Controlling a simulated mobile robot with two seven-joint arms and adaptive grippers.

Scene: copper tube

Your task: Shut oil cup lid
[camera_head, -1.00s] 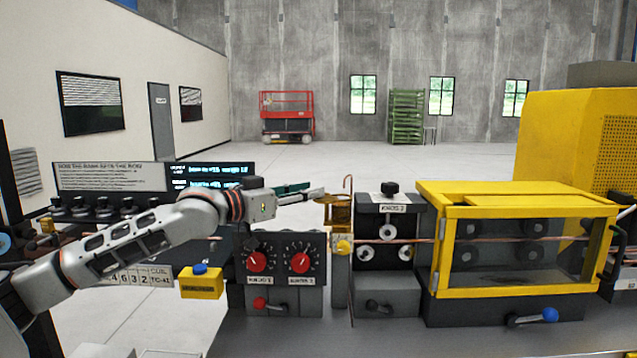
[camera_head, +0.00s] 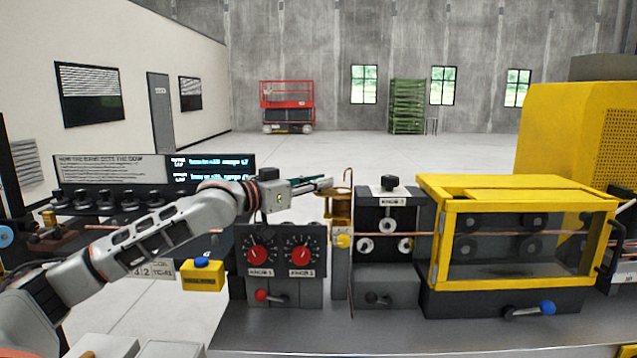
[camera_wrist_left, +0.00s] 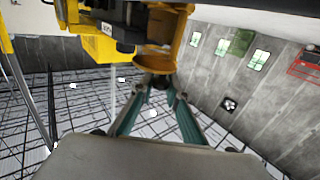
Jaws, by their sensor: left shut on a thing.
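The brass oil cup (camera_head: 341,208) stands on the machine between the knob box and the black roller unit, with a thin curved copper-coloured piece rising above it. My left gripper (camera_head: 329,183) reaches in from the left at the height of the cup's top. In the left wrist view, its teal fingers (camera_wrist_left: 158,88) converge at a round brass part (camera_wrist_left: 156,58), which looks like the oil cup lid. They are shut on its near edge. The lid's hinge and exact tilt cannot be made out. My right gripper is not in view.
The knob box (camera_head: 279,262) with red dials stands just below my left forearm. The black roller unit (camera_head: 388,235) and the yellow-framed guard (camera_head: 520,188) stand to the cup's right. A yellow box (camera_head: 202,277) with a blue button is at the left. Above the cup is free room.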

